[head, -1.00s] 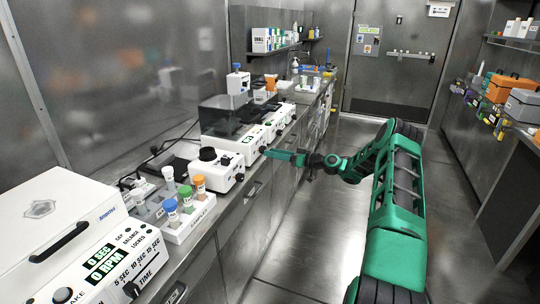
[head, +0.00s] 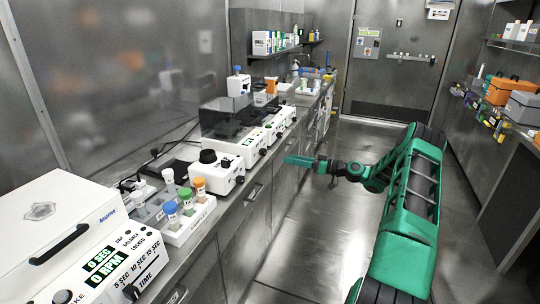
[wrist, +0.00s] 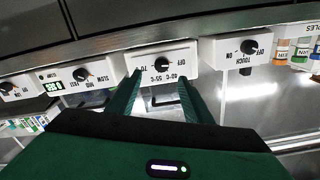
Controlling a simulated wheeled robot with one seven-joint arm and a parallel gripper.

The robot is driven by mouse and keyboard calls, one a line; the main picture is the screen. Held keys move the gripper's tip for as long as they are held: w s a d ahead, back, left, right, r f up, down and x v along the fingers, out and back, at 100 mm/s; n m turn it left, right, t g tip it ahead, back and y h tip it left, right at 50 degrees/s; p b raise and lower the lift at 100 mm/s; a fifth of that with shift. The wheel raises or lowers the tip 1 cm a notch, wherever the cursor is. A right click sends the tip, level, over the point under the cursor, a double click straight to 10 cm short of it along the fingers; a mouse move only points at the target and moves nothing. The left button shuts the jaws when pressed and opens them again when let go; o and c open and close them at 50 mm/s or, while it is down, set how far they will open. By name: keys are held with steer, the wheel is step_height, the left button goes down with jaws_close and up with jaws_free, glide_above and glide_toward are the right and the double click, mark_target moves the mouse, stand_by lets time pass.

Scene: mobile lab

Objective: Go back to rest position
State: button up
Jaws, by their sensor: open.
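My gripper (head: 290,160) is green and sits at the end of my arm, in the air over the aisle just off the front of the left counter. In the wrist view its two green fingers (wrist: 158,100) are spread apart with nothing between them. Beyond the fingers is a white device with a black knob (wrist: 163,60) and temperature marks. The gripper is apart from the counter and the devices in the head view.
The left counter (head: 225,205) carries a centrifuge (head: 60,225), a tube rack (head: 178,232) with capped tubes, a knobbed white device (head: 215,172) and other machines. The aisle floor (head: 320,225) is clear. A right bench (head: 512,150) holds boxes; a door (head: 395,60) closes the far end.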

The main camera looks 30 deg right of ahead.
steer(key=s+a+r+g+h, duration=0.2)
steer(key=s+a+g, duration=0.2)
steer(key=a, duration=0.2)
steer(key=s+a+r+g+h, duration=0.1)
steer(key=s+a+g+h, duration=0.3)
steer(key=a, duration=0.3)
steer(key=s+a+r+m+g+h, duration=0.1)
steer(key=s+r+m+g, duration=0.1)
steer(key=s, duration=1.2)
steer(key=s+a+r+m+g+h, duration=0.2)
steer(key=s+r+m, duration=0.2)
steer(key=s, duration=1)
steer(key=s+a+r+m+g+h, duration=0.1)
steer(key=s+r+m, duration=0.3)
steer(key=s, duration=1)
steer(key=shift+s+a+g+h, duration=0.2)
steer(key=shift+a+g+h, duration=0.2)
steer(key=shift+a+g, duration=0.25)
